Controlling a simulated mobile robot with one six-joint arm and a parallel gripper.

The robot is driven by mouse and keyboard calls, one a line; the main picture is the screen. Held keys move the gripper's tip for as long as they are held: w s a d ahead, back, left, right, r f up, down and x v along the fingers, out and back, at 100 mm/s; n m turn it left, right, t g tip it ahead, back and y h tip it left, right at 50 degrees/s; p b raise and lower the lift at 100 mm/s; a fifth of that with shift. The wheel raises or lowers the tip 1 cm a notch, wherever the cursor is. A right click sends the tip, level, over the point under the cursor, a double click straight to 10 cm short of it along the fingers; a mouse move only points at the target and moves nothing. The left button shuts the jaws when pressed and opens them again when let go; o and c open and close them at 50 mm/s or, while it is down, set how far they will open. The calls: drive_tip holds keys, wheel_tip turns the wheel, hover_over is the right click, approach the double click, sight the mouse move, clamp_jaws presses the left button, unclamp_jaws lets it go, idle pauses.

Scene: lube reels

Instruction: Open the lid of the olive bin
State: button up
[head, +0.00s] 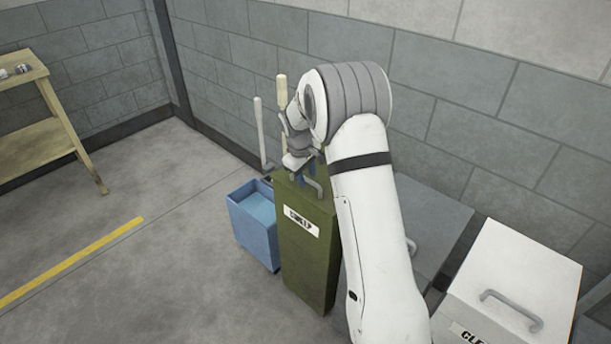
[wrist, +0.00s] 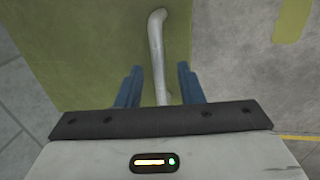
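The olive bin (head: 307,262) stands by the wall with a label on its front, and its lid looks closed. The lid also fills the upper left of the wrist view (wrist: 90,50). A grey bar handle (head: 315,186) sits on the lid near the front edge; in the wrist view the handle (wrist: 156,45) runs down between the fingers. My gripper (wrist: 160,85) is open, its two blue fingers on either side of the handle with gaps. In the head view my arm hides part of the lid and most of the gripper (head: 305,178).
A blue open container (head: 256,235) stands just left of the olive bin. A grey bin (head: 428,225) and a white bin (head: 520,278) with a handle stand to the right. A wooden table (head: 38,140) is at far left. The floor in front is clear.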

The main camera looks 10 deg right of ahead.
drive_tip(key=shift+f, duration=0.15)
drive_tip(key=shift+c, duration=0.2)
clamp_jaws()
